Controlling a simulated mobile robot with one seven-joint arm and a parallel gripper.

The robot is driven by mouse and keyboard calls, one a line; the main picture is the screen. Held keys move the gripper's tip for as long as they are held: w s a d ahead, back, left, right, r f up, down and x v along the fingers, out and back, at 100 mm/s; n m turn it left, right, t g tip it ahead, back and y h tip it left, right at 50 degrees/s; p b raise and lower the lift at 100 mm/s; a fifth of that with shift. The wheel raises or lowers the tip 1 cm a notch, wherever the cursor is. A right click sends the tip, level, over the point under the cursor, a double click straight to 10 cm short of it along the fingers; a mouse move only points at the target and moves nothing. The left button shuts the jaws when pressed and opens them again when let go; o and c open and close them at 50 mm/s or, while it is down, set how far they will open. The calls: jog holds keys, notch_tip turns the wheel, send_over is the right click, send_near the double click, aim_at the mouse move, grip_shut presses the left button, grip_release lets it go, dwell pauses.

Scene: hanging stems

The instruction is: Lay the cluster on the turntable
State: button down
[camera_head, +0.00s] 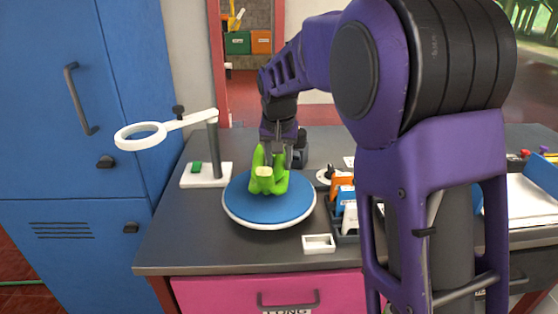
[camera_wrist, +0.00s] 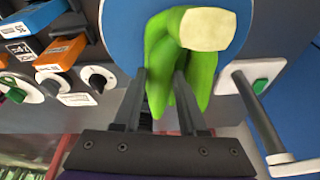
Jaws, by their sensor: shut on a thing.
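The cluster (camera_head: 268,180) is a bright green bunch with a pale cut end on its stem. It is over the middle of the blue turntable (camera_head: 240,206), which has a white rim. My gripper (camera_head: 277,146) reaches down from above and is shut on the cluster. In the wrist view, the two fingers (camera_wrist: 160,98) hold part of the green cluster (camera_wrist: 165,60), with the pale cut end towards the top. The turntable (camera_wrist: 122,28) lies behind it. I cannot tell whether the cluster's underside touches the turntable.
A white ring on a stand (camera_head: 213,150) rises left of the turntable. A holder with orange and blue items (camera_head: 345,205) stands close on the right. The bench's front left is clear.

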jog(key=shift+f, duration=0.3)
jog(key=shift+c, duration=1.9)
grip_release()
jog(key=shift+f, duration=0.1)
